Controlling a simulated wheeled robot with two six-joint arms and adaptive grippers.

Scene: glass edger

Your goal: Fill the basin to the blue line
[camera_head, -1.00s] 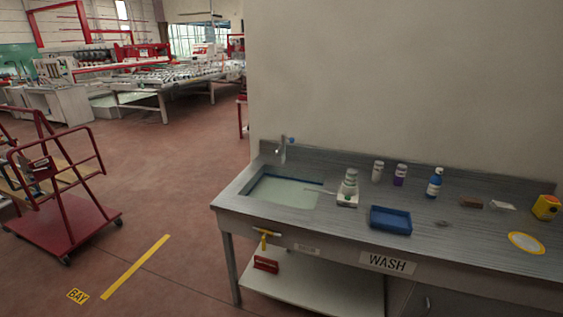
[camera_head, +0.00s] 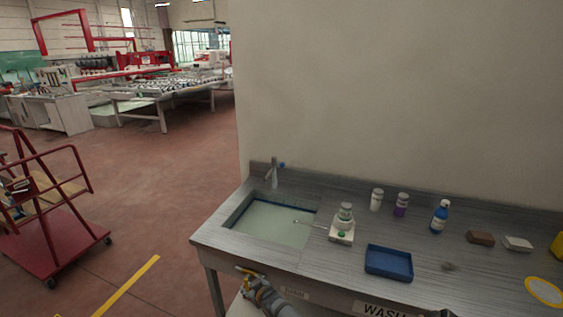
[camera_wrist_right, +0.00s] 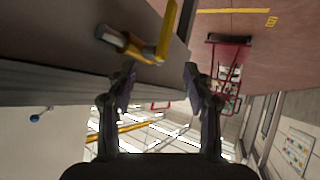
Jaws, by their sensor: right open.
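The basin (camera_head: 229,217) is sunk in the left end of the steel counter. A pale greenish water surface (camera_head: 268,226) fills its floor area. The blue line (camera_head: 288,204) shows along the back wall, close above that surface; the exact gap is hard to tell. The tap (camera_head: 273,178) stands behind the basin, with no clear stream visible. My right gripper (camera_head: 253,284) is at the counter's front, by a yellow lever (camera_head: 243,268). In the right wrist view, the open, empty fingers (camera_wrist_right: 160,75) point at the yellow lever (camera_wrist_right: 168,30) on its brass stem. My left gripper is out of view.
A small white device with a jar (camera_head: 342,229) stands right of the basin, beside a blue tray (camera_head: 389,262). A red cart (camera_head: 50,244) stands on the floor at left.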

